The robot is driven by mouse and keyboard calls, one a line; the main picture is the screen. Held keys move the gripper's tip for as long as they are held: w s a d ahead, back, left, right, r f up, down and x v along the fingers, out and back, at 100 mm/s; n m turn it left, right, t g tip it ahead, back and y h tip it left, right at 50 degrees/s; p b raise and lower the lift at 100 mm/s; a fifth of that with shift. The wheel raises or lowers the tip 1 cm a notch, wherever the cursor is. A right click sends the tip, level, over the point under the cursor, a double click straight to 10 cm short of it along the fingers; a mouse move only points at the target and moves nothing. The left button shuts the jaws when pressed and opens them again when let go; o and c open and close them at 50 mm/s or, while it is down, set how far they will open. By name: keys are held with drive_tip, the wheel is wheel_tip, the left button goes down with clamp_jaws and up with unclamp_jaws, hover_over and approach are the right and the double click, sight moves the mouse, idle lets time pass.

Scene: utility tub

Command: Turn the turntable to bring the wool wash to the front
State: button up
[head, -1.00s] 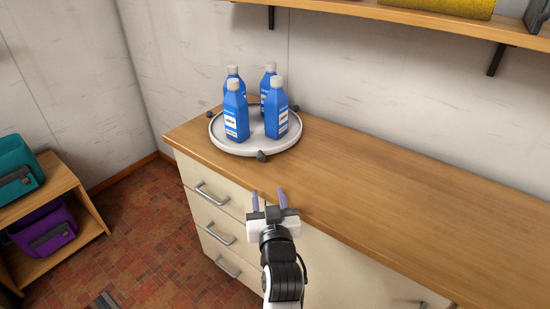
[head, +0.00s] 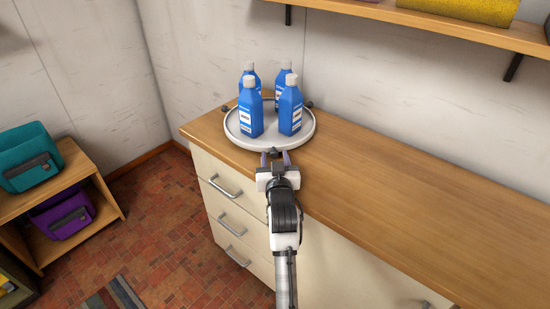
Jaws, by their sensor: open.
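A round white turntable (head: 270,146) lies on the left end of the wooden counter. Several blue bottles with white caps and white labels stand on it, such as the front left bottle (head: 250,112) and the front right bottle (head: 290,108). The label print is too small to tell which is the wool wash. Dark knobs stick out at the turntable's rim, one at the left (head: 224,109) and one at the right (head: 308,105). My gripper (head: 275,156) is open at the turntable's front edge, with the front knob (head: 272,152) at its fingers. I cannot tell whether they touch it.
The counter top (head: 420,190) is bare to the right of the turntable. A wall shelf (head: 430,18) with a yellow item hangs above. Drawers with metal handles are below the counter. A low shelf (head: 85,178) with teal and purple bags stands at the left.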

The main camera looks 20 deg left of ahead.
clamp_jaws()
drive_tip(key=shift+a, duration=0.15)
idle(0.4)
